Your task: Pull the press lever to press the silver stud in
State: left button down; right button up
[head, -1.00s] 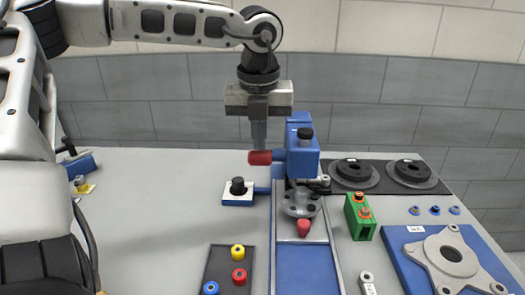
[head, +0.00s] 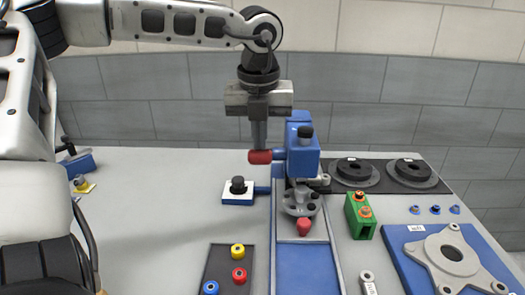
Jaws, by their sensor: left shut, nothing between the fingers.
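The blue press (head: 303,158) stands at the back of a blue slide. Its lever sticks out to the left and ends in a red handle (head: 260,157). My left gripper (head: 260,142) points straight down, its fingers shut and empty. The fingertips are right at the red handle, at its upper edge or just behind it; I cannot tell whether they touch it. A grey round casting (head: 301,203) sits on the slide under the front of the press, with a red knob (head: 304,226) in front. I cannot make out the silver stud clearly. My right gripper is not in view.
A black knob on a small white-and-blue block (head: 238,190) stands left of the slide. A dark tray (head: 229,265) holds coloured rings. A green block (head: 360,215), black discs (head: 355,169) and a blue plate with a grey bracket (head: 452,253) lie right. The left tabletop is mostly clear.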

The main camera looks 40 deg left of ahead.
aim_at(259, 158)
pick_arm(q)
jog(key=shift+f+b, duration=0.4)
jog(key=shift+f, duration=0.15)
jog(key=shift+s+f+b, duration=0.1)
jog(key=shift+f+b, duration=0.3)
jog(key=shift+b, duration=0.25)
jog(key=shift+f, duration=0.1)
jog(key=shift+s+d+f+b, duration=0.15)
jog(key=shift+f+b, duration=0.35)
jog(key=shift+b, duration=0.15)
jog(key=shift+s+d+f+b, duration=0.1)
jog(key=shift+d+f+b, duration=0.05)
jog(key=shift+f+b, duration=0.4)
jog(key=shift+r, duration=0.1)
